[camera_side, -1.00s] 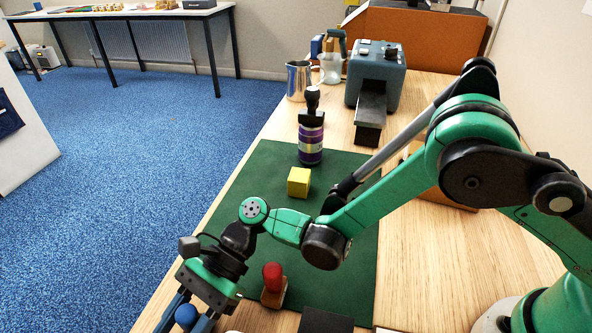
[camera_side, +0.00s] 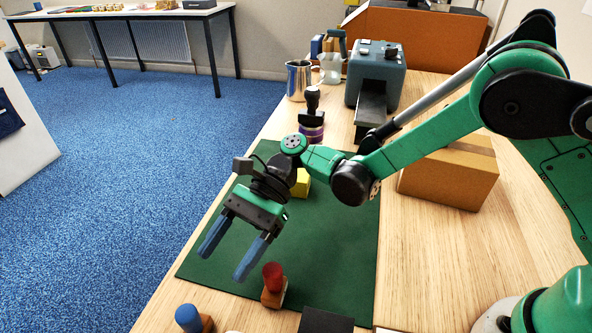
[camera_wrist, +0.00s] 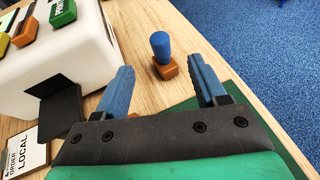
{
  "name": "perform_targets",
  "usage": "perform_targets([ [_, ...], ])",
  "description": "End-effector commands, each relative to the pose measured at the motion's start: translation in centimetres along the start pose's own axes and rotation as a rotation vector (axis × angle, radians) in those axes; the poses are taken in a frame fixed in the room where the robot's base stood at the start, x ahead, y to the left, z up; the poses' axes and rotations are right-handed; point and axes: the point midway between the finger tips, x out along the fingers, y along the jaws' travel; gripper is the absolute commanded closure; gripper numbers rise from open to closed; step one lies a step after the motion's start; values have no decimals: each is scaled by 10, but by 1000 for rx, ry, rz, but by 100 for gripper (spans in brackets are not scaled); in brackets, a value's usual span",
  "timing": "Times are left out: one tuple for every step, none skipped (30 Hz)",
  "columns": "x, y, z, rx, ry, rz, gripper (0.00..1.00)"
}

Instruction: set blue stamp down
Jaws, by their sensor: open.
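The blue stamp (camera_side: 189,318) has a blue knob on a wooden base and stands upright on the bare wood, at the bottom edge of the side view. In the wrist view the blue stamp (camera_wrist: 161,50) stands on the table beyond my fingertips, apart from them. My gripper (camera_side: 222,257) is open and empty, raised over the left part of the green mat (camera_side: 335,230). In the wrist view my gripper (camera_wrist: 165,85) shows its two blue fingers spread with nothing between them.
A red-knobbed stamp (camera_side: 273,284) stands on the mat's near part. A yellow block (camera_side: 303,183) and a purple-banded stack (camera_side: 311,131) stand farther back. A cardboard box (camera_side: 450,175) is at right. A white block with stamps (camera_wrist: 75,55) is left in the wrist view.

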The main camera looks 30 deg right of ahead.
Motion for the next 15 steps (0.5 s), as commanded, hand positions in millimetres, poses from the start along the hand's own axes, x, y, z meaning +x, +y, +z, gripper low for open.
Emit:
perform_targets([
  [-6, 0, 0, 1, 0, -2, 36],
  [-8, 0, 0, 1, 1, -3, 36],
  [-11, 0, 0, -3, 5, -5, 36],
  [-14, 0, 1, -9, 11, -10, 36],
  [-17, -1, 2, -20, 22, -19, 36],
  [-22, -1, 4, -41, 43, -35, 36],
  [-27, -1, 5, -63, 66, -50, 36],
  [-32, -1, 7, -91, 96, -70, 36],
  [-41, -1, 9, -138, 145, -100, 36],
  [-49, 0, 11, -177, 189, -122, 36],
  [-58, 2, 12, -223, 239, -144, 36],
  [-70, 5, 13, -285, 313, -171, 36],
  [-80, 9, 14, -335, 372, -187, 36],
  [-89, 13, 14, -385, 432, -200, 36],
  [-102, 19, 14, -449, 514, -211, 36],
])
